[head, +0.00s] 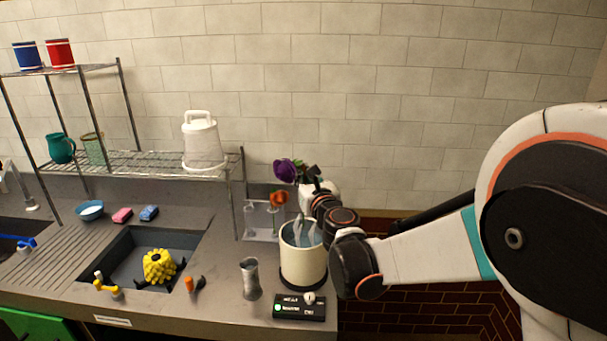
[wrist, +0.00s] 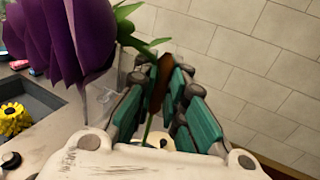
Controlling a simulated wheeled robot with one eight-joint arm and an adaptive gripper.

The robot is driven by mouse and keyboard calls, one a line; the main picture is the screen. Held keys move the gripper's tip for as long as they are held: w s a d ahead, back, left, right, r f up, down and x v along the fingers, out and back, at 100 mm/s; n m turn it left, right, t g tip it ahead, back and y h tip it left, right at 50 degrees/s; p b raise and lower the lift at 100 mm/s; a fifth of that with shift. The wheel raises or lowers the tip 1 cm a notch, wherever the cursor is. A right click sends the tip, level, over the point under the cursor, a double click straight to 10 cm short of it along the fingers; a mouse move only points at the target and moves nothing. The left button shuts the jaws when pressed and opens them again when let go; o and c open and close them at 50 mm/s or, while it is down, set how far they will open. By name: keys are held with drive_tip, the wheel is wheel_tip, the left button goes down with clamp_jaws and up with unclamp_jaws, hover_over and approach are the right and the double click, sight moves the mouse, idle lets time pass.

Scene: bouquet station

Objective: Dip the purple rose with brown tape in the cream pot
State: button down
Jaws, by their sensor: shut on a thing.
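The purple rose (head: 285,170) is up beside my gripper (head: 314,184), above and behind the cream pot (head: 303,262). In the wrist view its purple bloom (wrist: 75,35) fills the upper left, with green leaves by the stem. Brown tape (wrist: 158,85) on the stem sits between the teal pads of my gripper (wrist: 162,88), which is shut on it. The cream pot stands upright at the counter's front right, with bluish-grey shapes inside its mouth. The lower stem end is hidden in the head view.
A small control box (head: 298,306) sits in front of the pot, and a grey vase (head: 250,278) stands left of it. An orange flower (head: 278,198) stands in a clear holder behind.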

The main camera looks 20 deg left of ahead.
drive_tip(key=shift+f+b, duration=4.4)
drive_tip(key=shift+f, duration=1.6)
idle(0.6)
